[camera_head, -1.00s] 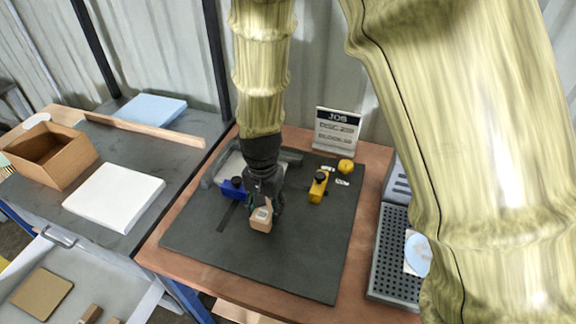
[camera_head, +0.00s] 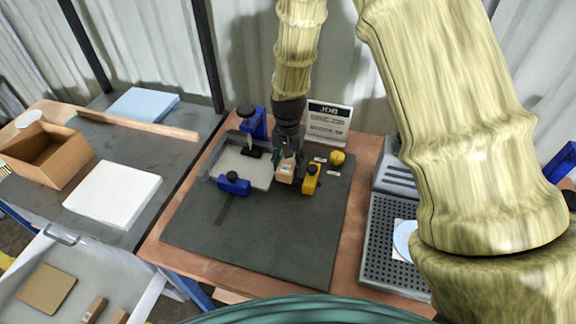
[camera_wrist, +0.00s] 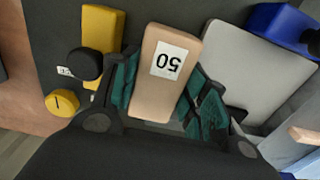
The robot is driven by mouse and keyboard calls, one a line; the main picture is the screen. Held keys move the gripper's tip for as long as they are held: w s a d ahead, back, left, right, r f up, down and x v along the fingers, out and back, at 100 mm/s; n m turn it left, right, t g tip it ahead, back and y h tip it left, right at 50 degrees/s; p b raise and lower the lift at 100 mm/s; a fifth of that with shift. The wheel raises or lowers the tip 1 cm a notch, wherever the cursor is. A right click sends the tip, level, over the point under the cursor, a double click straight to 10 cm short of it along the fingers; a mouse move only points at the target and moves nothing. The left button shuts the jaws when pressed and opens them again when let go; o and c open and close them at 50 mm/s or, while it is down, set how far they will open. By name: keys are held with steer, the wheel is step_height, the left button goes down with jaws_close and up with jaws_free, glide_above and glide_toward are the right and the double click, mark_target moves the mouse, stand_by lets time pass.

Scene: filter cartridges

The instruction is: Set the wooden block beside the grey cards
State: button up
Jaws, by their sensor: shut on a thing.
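The wooden block (camera_head: 285,172) is tan with a white label; in the wrist view the block (camera_wrist: 165,72) shows an upside-down "50". My gripper (camera_head: 284,158) is shut on it, with green-padded fingers on both sides; the gripper also shows in the wrist view (camera_wrist: 155,95). A pale grey flat piece (camera_head: 240,166), perhaps the grey cards, lies on the dark mat just left of the block; it also shows in the wrist view (camera_wrist: 250,75). I cannot tell single cards, nor whether the block touches the mat.
A yellow clamp (camera_head: 311,180) stands close right of the block. Blue clamps (camera_head: 233,185) stand at the grey piece's front and back. A yellow knob (camera_head: 337,158) and a job sign (camera_head: 329,122) are behind. The front of the dark mat (camera_head: 270,240) is clear.

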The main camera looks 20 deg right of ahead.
mark_target(288, 169)
steer(key=shift+w+d, duration=0.2)
steer(key=shift+d, duration=0.05)
steer(key=shift+s+f+p, duration=0.1)
steer(key=shift+f+p, duration=0.3)
steer(key=shift+a+f+p, duration=0.1)
steer(key=shift+f+p, duration=0.45)
steer(key=shift+f, duration=0.8)
steer(key=shift+f, duration=0.1)
steer(key=o, duration=1.1)
steer(key=shift+r+b, duration=2.1)
steer(key=shift+r, duration=4)
